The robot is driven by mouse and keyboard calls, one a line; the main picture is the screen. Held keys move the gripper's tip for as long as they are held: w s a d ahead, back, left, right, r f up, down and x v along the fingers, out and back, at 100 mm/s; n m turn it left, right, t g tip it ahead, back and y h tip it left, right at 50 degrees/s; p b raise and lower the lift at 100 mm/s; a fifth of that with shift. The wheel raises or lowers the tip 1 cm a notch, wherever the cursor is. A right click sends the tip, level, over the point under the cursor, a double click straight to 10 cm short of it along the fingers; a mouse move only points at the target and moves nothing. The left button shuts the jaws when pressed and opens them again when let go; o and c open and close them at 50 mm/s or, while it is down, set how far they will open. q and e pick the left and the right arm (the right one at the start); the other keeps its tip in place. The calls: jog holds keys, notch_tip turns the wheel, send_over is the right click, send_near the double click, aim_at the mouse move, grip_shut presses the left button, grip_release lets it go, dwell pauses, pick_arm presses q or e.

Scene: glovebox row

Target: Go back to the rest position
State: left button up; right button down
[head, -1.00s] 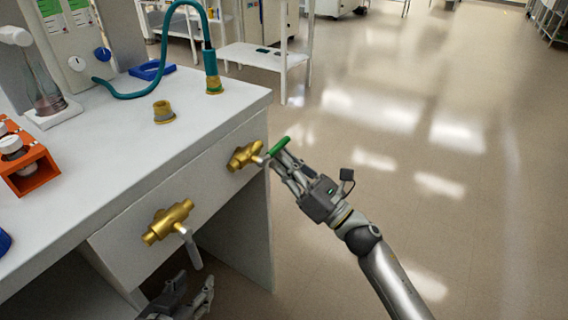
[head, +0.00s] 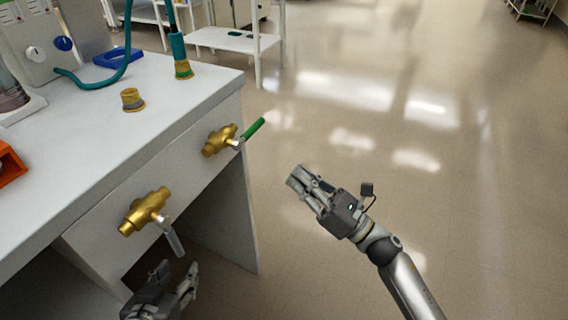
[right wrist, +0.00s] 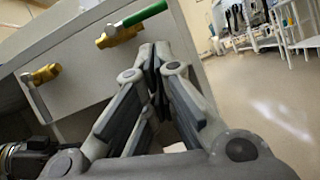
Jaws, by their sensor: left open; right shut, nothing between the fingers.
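My right gripper (head: 302,178) is shut and empty over open floor, to the right of the bench front and apart from it. In the right wrist view its fingers (right wrist: 152,62) are together. My left gripper (head: 178,277) is open and empty, low in front of the bench, below the nearer valve. On the bench front are two brass valves. The farther valve (head: 218,140) has a green handle (head: 253,129) that sticks out to the right. The nearer valve (head: 145,212) has a grey handle (head: 175,240) that points down.
The white bench (head: 110,150) fills the left. On its top are a brass fitting (head: 132,99), a teal hose (head: 178,45) with a brass end, a blue tray (head: 117,57) and part of an orange rack (head: 10,150). A white shelf (head: 225,40) stands behind. The floor at right is clear.

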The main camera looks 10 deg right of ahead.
jog(key=shift+s+d+f, duration=0.15)
jog(key=shift+s+d, duration=0.15)
jog(key=shift+d, duration=0.05)
